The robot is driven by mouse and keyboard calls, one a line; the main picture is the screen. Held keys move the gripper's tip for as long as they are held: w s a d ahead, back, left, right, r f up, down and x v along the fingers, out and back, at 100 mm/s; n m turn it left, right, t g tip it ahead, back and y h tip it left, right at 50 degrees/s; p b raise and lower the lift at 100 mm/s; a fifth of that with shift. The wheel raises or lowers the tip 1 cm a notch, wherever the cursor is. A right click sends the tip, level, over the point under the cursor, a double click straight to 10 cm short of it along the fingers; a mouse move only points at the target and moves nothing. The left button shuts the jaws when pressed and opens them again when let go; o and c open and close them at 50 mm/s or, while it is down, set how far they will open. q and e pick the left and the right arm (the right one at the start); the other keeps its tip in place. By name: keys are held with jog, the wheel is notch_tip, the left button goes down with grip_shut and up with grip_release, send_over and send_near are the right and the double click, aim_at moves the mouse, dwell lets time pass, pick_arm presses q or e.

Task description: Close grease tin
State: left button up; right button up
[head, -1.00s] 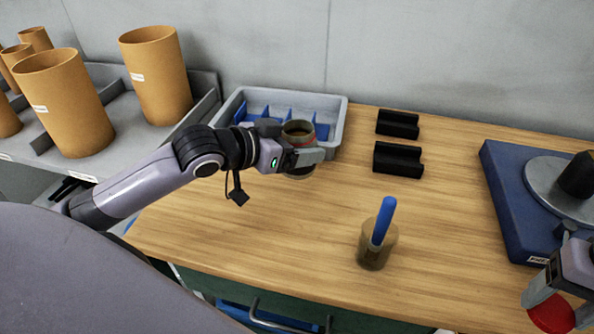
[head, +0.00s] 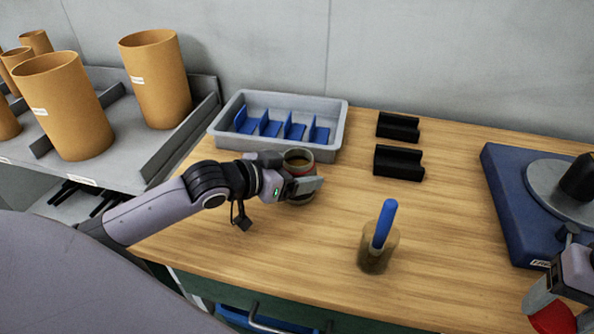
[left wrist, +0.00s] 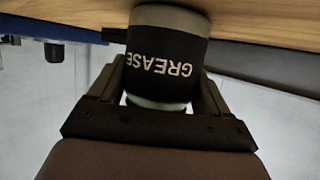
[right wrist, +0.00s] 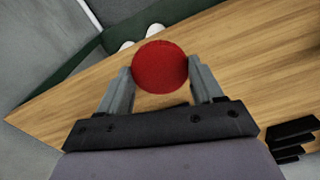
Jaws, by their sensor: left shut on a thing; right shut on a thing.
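The grease tin (head: 299,160) is an open-topped cylinder with brown contents. In the left wrist view it shows a dark band lettered GREASE (left wrist: 163,66). My left gripper (head: 304,184) is shut around its side, near the grey tray; whether the tin touches the table is hard to tell. A round red lid (head: 552,314) is in my right gripper (head: 548,300) at the lower right of the head view. In the right wrist view the red lid (right wrist: 160,66) sits between the two fingers, well apart from the tin.
A grey tray (head: 335,125) with blue dividers stands behind the tin. A pot with a blue handle (head: 378,250) stands at the table's front. Black blocks (head: 398,161) and a blue-based device (head: 510,205) are at right. The table between tin and device is partly clear.

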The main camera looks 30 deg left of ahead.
pick_arm(q)
jog(key=o, duration=1.4)
jog(key=shift+f, duration=0.15)
jog(key=shift+o, duration=0.2)
jog(key=shift+r, duration=0.2)
jog(key=v, duration=1.2)
jog(key=shift+r, duration=0.1)
